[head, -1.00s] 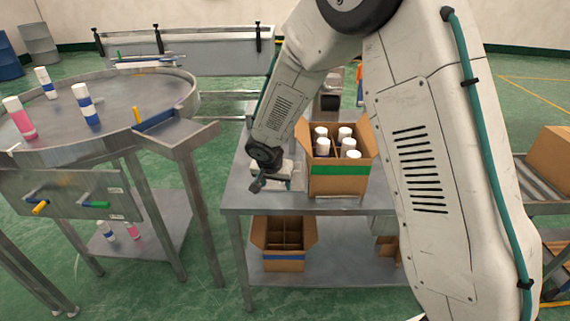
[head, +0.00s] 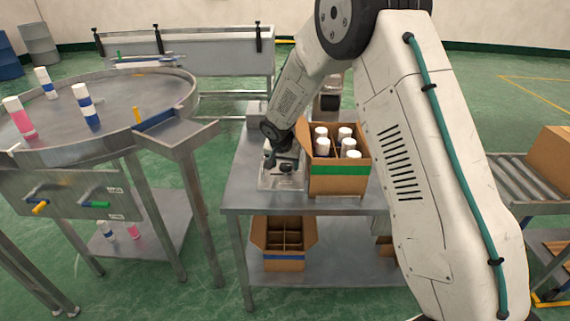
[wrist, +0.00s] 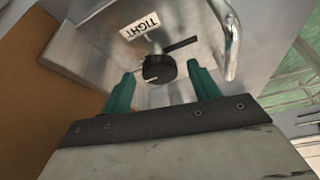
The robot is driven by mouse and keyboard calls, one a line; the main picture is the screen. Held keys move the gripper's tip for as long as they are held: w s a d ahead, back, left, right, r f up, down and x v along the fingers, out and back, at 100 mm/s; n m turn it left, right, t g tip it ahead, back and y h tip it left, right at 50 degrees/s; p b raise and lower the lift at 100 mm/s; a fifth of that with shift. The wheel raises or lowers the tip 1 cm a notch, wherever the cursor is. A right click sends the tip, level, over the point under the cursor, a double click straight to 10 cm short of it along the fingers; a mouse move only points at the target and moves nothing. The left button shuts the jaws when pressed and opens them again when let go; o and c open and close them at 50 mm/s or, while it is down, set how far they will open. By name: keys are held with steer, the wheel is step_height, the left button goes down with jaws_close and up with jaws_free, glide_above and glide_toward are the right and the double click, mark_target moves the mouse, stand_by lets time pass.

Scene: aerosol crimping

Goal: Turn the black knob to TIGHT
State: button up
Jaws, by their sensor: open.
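The black knob (wrist: 160,70) sits on a grey metal plate (wrist: 95,55) in the wrist view. My gripper (wrist: 160,76) is open. Its two teal fingers stand on the left and right of the knob, with gaps visible; whether they reach down around it I cannot tell. In the head view my gripper (head: 281,160) is low over the plate on the metal table, and the knob is hard to make out there.
A bent metal handle (wrist: 231,40) rises close to the right finger. An open cardboard box (head: 338,182) with several white-capped cans stands just right of my gripper. The round table (head: 120,95) with cans is to the left.

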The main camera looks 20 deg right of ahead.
steer(key=c, duration=1)
steer(key=m, duration=0.2)
steer(key=m+g+h, duration=0.1)
steer(key=m, duration=0.1)
steer(key=shift+w+a, duration=0.15)
steer(key=m+g, duration=0.1)
steer(key=m, duration=0.1)
steer(key=m+g+h, duration=0.1)
steer(key=m, duration=0.2)
steer(key=shift+w+a, duration=0.1)
steer(key=shift+w, duration=0.1)
steer(key=m+g, duration=0.1)
steer(key=m, duration=0.3)
steer(key=shift+w+m+g, duration=0.2)
steer(key=shift+m+g, duration=0.2)
steer(key=shift+w+m+g+y, duration=0.15)
steer(key=shift+m+g, duration=0.2)
steer(key=shift+m, duration=0.65)
steer(key=shift+w+m+g+y, duration=0.15)
steer(key=shift+m+g, duration=0.2)
steer(key=shift+m, duration=0.65)
steer(key=shift+s, duration=0.1)
